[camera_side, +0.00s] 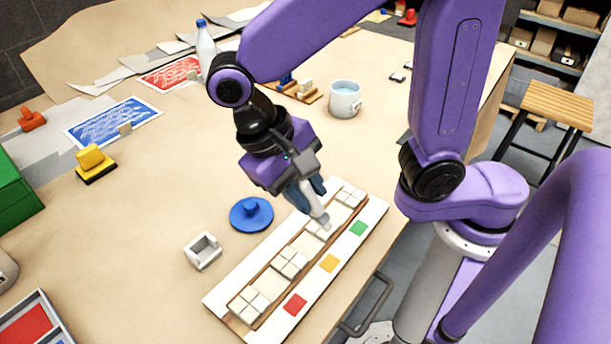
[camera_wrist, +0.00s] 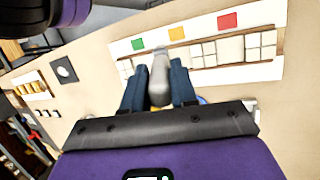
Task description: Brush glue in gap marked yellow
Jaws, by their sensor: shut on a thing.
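A long white panel (camera_side: 230,283) lies on the table, with groups of cream tiles along a brown channel and gaps between the groups. Red (camera_side: 295,304), yellow (camera_side: 328,263) and green (camera_side: 358,228) squares mark its near edge; the yellow square (camera_wrist: 176,33) also shows in the wrist view. My gripper (camera_side: 308,193) is shut on a pale brush-like tool (camera_side: 317,210), tilted, its end low over the tiles between the yellow and green squares. In the wrist view the tool (camera_wrist: 160,80) sits between my dark fingers. I cannot tell whether its end touches the tiles.
A blue round lidded piece (camera_side: 251,214) and a small white open block (camera_side: 203,250) lie left of the panel. A grey mug (camera_side: 345,99) and a white bottle (camera_side: 206,45) stand behind. A yellow-handled stamp (camera_side: 94,163) is at left. The table between stamp and blue piece is clear.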

